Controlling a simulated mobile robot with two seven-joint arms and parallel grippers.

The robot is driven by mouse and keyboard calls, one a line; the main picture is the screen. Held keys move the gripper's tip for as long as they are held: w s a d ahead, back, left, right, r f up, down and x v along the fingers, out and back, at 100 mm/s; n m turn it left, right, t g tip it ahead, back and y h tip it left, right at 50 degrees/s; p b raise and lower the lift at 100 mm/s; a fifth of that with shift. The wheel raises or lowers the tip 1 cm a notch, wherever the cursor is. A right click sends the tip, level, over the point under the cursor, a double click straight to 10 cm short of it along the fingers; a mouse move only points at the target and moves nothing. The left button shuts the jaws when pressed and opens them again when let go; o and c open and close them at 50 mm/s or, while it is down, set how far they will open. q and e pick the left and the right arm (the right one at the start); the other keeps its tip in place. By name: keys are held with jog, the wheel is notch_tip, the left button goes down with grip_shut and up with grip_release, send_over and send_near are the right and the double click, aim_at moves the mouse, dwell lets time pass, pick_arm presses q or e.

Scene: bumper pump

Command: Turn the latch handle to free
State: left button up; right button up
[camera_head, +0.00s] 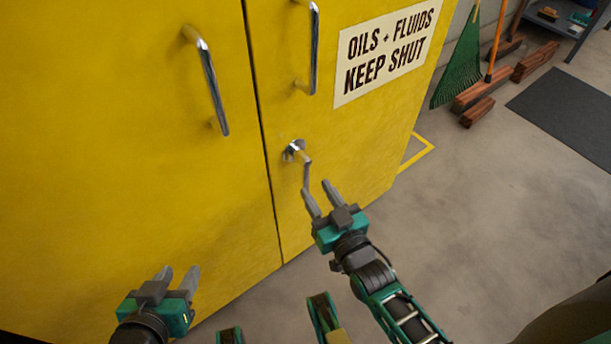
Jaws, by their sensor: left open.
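A yellow two-door cabinet (110,150) fills the left and middle of the head view. The latch handle (306,172) is a small metal lever on a round base, on the right door beside the seam. Its lever points downward. My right gripper (321,194) is just below the latch handle, its two fingers apart and pointing up at it. The left finger is close to the lever's lower end; I cannot tell if they touch. My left gripper (178,276) is open and empty, low in front of the left door.
Chrome pull handles stand on the left door (212,85) and right door (314,50). A sign (385,48) reads "OILS + FLUIDS KEEP SHUT". The floor (480,200) between is clear.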

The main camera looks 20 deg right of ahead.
aim_at(307, 177)
jog(key=w, duration=0.2)
jog(key=w+b, duration=0.1)
jog(key=w, duration=0.1)
jog(key=w+a, duration=0.1)
jog(key=w, duration=0.1)
jog(key=shift+w, duration=0.15)
grip_shut()
dwell(0.4)
